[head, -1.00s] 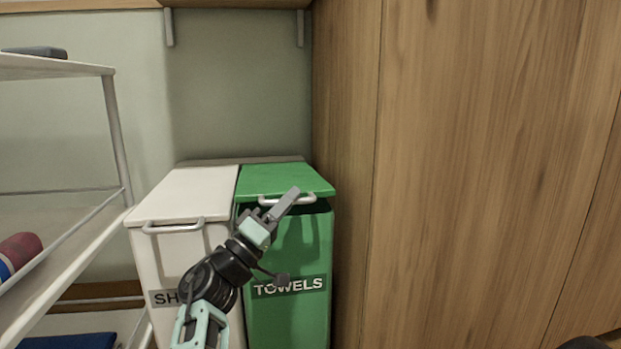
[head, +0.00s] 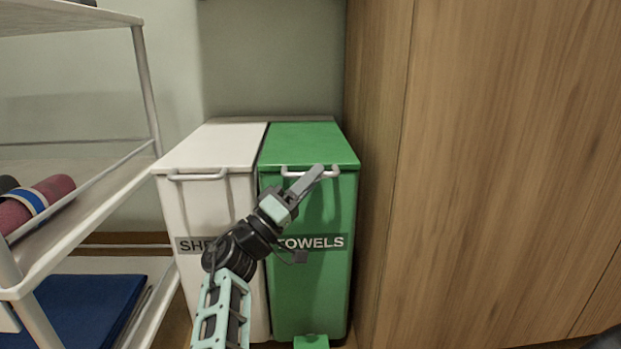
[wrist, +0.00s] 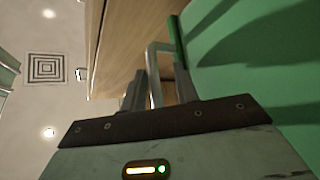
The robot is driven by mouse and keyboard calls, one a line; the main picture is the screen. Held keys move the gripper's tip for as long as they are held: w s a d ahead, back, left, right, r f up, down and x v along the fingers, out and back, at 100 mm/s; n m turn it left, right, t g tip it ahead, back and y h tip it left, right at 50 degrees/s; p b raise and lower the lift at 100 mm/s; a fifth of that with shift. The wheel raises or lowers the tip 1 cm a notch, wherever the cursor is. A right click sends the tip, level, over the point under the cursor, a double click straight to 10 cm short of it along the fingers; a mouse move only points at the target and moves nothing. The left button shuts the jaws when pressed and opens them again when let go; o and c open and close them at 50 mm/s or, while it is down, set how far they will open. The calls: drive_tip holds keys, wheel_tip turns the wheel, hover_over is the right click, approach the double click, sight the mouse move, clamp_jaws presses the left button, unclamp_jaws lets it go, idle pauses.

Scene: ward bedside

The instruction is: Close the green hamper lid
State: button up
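The green hamper (head: 318,285), marked TOWELS, stands beside the wooden panel. Its green lid (head: 308,145) lies flat on top, with no dark gap visible under its front edge. A pale bar handle (head: 290,172) is on the lid's front. My gripper (head: 316,171) is at the front of the lid, by the handle's right part, which it partly hides. In the wrist view my gripper (wrist: 160,95) has its fingers apart, with the handle (wrist: 153,70) showing between them and wood visible beside it. Whether a finger touches the handle I cannot tell.
A white hamper (head: 215,148) stands against the green one's left side, its lid flat. A white shelf rack (head: 100,200) with rolled items (head: 40,200) and a blue folded item (head: 80,305) is at left. The wooden panel (head: 480,180) closes off the right.

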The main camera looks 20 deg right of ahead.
drive_tip(key=shift+w, duration=0.1)
drive_tip(key=shift+a, duration=0.35)
drive_tip(key=p+v, duration=0.5)
drive_tip(key=v, duration=1.2)
drive_tip(key=shift+d, duration=0.15)
drive_tip(key=shift+f, duration=0.1)
